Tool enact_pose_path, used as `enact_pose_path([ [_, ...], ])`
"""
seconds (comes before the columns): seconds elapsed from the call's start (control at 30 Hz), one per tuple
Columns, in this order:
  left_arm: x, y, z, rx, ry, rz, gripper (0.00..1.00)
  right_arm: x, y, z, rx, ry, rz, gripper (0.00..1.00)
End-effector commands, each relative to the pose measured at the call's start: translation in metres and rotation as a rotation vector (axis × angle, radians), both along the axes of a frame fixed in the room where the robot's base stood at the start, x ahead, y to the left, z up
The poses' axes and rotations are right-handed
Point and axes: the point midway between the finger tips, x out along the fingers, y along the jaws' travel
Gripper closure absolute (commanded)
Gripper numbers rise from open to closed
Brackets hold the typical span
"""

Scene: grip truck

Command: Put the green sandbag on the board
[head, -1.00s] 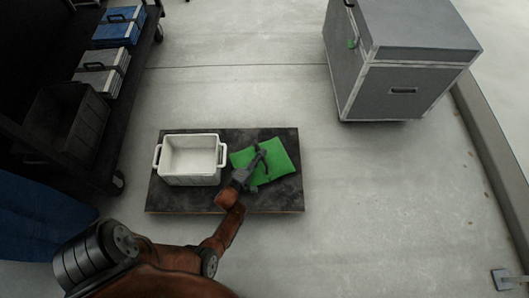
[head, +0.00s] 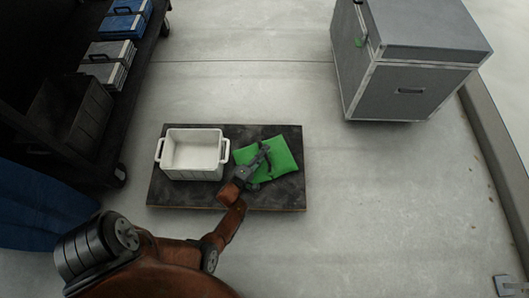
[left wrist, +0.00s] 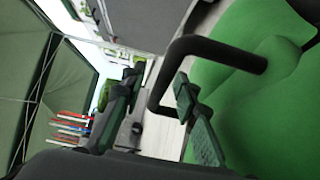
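The green sandbag (head: 284,157) lies on the right part of the dark board (head: 180,198), beside the white bin. It fills the right side of the left wrist view (left wrist: 235,105), where its black loop handle (left wrist: 205,47) stands up. My left gripper (head: 266,159) is over the bag's left part in the head view. In the left wrist view its two fingers (left wrist: 158,103) are apart, with part of the handle in the gap between them. The handle looks close to the right finger; contact is unclear. My right gripper is not in view.
A white bin (head: 194,156) with side handles stands on the board's left half. A dark shelf cart (head: 113,140) with blue and grey cases is at left. A large grey case (head: 412,85) stands at upper right. Floor right of the board is clear.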

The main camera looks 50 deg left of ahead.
Motion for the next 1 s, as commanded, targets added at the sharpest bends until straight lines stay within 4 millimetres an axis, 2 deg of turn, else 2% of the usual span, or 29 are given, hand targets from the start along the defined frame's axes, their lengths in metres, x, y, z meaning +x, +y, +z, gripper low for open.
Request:
enact_pose_path([
  [0.23, -0.001, 0.0, 0.001, -0.001, 0.001, 0.001, 0.72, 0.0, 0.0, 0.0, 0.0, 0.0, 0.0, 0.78],
  [0.37, -0.012, -0.003, 0.004, -0.001, 0.001, 0.0, 0.72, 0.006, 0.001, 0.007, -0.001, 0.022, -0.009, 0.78],
  [0.8, -0.091, -0.021, 0.006, -0.002, -0.001, 0.0, 0.72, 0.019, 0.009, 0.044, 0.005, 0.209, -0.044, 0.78],
  [1.0, -0.113, -0.025, 0.004, 0.0, -0.001, -0.001, 0.72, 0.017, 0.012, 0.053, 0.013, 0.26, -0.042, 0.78],
])
